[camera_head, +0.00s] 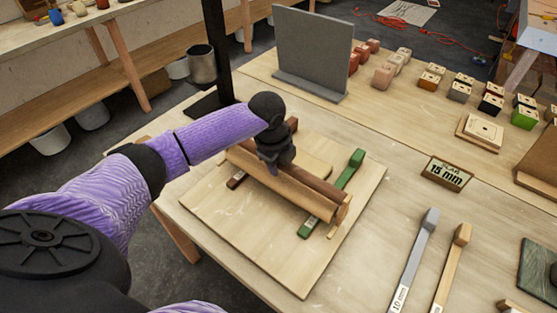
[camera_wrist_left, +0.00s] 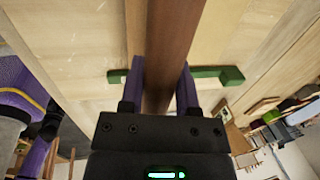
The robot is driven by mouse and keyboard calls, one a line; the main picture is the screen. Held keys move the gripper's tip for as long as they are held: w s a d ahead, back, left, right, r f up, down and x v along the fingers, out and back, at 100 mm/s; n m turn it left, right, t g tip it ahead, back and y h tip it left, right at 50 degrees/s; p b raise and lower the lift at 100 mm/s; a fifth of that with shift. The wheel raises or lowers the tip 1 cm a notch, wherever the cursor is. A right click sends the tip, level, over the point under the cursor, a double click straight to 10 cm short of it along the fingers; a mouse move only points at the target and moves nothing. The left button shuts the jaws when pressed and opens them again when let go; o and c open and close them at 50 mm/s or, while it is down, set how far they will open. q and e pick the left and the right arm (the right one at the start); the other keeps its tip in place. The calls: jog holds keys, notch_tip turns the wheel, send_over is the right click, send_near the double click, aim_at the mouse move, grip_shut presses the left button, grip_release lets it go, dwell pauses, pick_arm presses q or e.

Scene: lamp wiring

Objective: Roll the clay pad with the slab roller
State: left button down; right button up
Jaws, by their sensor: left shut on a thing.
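The slab roller (camera_head: 282,190), a light wooden cylinder with a darker brown bar along it, lies across a pale board (camera_head: 215,215). My left gripper (camera_head: 277,165) is shut on the brown bar, which runs between its fingers in the left wrist view (camera_wrist_left: 160,80). A pale, rounded flat shape behind the roller, likely the clay pad (camera_head: 316,166), is partly hidden by roller and gripper. My right gripper is out of view.
A sign reading "15 mm" (camera_head: 447,173) stands right of the board. A grey strip marked 10 mm (camera_head: 410,262) and a wooden strip (camera_head: 450,270) lie at the front right. A grey upright panel (camera_head: 312,52) and several small blocks stand behind.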

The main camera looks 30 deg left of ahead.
pick_arm(q)
jog(key=shift+f, duration=0.25)
